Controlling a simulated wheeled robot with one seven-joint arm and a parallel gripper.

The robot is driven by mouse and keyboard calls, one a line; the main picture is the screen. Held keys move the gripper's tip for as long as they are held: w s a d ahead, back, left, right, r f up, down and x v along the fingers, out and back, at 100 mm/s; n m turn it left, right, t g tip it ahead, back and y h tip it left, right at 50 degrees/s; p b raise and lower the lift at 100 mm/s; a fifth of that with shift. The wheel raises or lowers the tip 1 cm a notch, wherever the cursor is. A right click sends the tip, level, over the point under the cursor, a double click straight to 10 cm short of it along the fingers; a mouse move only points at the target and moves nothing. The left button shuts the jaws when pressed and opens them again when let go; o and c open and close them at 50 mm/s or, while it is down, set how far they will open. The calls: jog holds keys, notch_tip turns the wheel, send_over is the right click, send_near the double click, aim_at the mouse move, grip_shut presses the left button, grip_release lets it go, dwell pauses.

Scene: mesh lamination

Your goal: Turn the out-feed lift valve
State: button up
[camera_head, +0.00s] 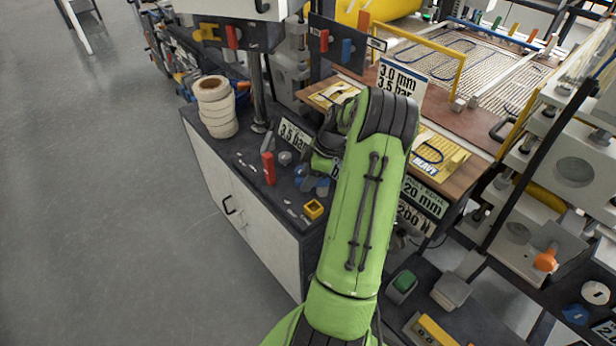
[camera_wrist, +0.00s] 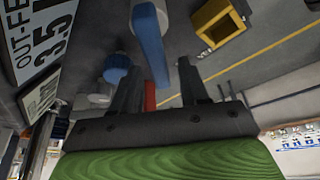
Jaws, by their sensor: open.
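In the wrist view a blue lever handle (camera_wrist: 150,45) runs down the picture, its lower end between the two dark fingertips of my gripper (camera_wrist: 160,70). My gripper is open, with gaps to each side of the handle; I cannot tell how deep the handle sits between the fingers. A ribbed blue knob (camera_wrist: 117,68) shows left of the fingers. A sign reading "OUT-FE…" and "3.5" (camera_wrist: 40,40) is at the left edge. In the head view my green arm covers most of the valve area and my gripper; blue parts (camera_head: 322,187) show beside it on the dark bench top.
A red cylinder (camera_head: 268,168) and a yellow open box (camera_head: 313,209) stand on the bench. The grey floor (camera_head: 90,200) at left is clear.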

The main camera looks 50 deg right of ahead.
jog(key=shift+c, duration=0.2)
grip_shut()
